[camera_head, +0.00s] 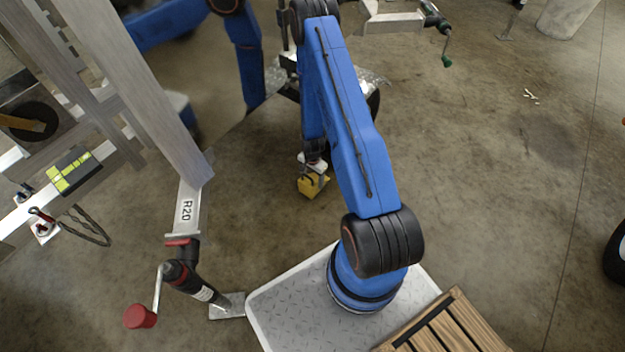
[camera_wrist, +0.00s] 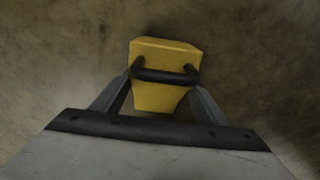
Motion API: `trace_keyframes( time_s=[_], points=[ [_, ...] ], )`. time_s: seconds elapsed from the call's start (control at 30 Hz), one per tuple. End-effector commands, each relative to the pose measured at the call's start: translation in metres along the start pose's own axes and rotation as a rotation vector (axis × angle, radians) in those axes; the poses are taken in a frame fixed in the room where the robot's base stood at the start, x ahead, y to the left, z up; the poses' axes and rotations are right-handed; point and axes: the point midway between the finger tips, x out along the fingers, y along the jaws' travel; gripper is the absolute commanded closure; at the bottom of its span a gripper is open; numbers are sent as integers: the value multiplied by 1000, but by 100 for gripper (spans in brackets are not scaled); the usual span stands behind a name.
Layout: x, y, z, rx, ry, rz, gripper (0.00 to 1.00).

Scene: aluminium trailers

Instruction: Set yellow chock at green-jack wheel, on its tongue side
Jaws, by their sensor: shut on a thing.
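The yellow chock (camera_head: 308,187), a block with a black handle, is held in my gripper (camera_head: 314,172) below my arm. In the wrist view the chock (camera_wrist: 162,97) sits between the two fingers of my gripper (camera_wrist: 165,76), which are shut at its handle. Brown floor shows around it; I cannot tell whether it touches the floor. The green jack (camera_head: 436,20) with a green knob is at the top right, beside a pale metal beam. A dark tyre (camera_head: 374,104) under shiny plate is mostly hidden behind my arm; I cannot tell which trailer it belongs to.
A red-handled jack (camera_head: 180,275) stands at the left under a trailer beam marked R20 (camera_head: 187,212). A wooden slatted thing (camera_head: 460,325) is at the bottom right. Another tyre (camera_head: 616,255) shows at the right edge. The concrete floor (camera_head: 500,170) to the right is mostly clear.

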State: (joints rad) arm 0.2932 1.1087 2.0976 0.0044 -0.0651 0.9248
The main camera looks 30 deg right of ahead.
Motion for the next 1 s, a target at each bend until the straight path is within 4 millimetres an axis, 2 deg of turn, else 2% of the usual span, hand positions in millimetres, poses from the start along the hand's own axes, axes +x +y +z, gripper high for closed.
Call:
trace_keyframes(
  time_s=[0.27, 0.3, 0.37, 0.77, 1.0],
  points=[
    [2, 0, 0, 0, 0, 0, 74],
    [2, 0, 0, 0, 0, 0, 27],
    [2, 0, 0, 0, 0, 0, 15],
    [-3, 0, 0, 0, 0, 0, 15],
    [-32, 0, 0, 0, 1, -2, 15]
  ],
)
